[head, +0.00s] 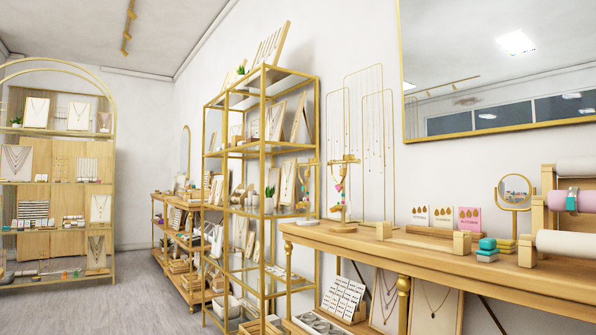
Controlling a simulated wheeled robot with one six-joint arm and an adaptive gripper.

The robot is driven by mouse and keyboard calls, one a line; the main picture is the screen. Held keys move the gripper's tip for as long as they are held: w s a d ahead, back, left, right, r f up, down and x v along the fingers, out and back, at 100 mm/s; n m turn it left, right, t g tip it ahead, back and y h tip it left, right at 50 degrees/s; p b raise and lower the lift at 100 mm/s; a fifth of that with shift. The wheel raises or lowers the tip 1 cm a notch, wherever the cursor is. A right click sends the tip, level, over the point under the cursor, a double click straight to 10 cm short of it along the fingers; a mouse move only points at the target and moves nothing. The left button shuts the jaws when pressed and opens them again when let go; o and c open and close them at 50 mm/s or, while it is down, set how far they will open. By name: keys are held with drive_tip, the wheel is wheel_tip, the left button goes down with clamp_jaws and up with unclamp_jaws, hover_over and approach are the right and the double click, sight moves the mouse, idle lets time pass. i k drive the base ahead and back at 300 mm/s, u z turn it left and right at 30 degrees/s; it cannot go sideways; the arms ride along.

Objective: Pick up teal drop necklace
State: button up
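I cannot clearly pick out a teal drop necklace in the head view. Small colourful pieces with some teal and pink hang from a gold jewellery stand (345,159) at the left end of the wooden table (480,267). They are too small to tell whether one is the teal drop necklace. Several pale necklaces hang on displays in the tall arched shelf (113,150) at far left. Two framed necklaces stand below the table, one with a dark reddish pendant (433,313). My gripper is not in view.
A gold-framed glass shelf (262,150) stands left of the table. The grey floor (100,308) is clear at left.

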sight(309, 175)
drive_tip(key=u, duration=0.35)
drive_tip(key=i, duration=0.85)
drive_tip(key=u, duration=0.3)
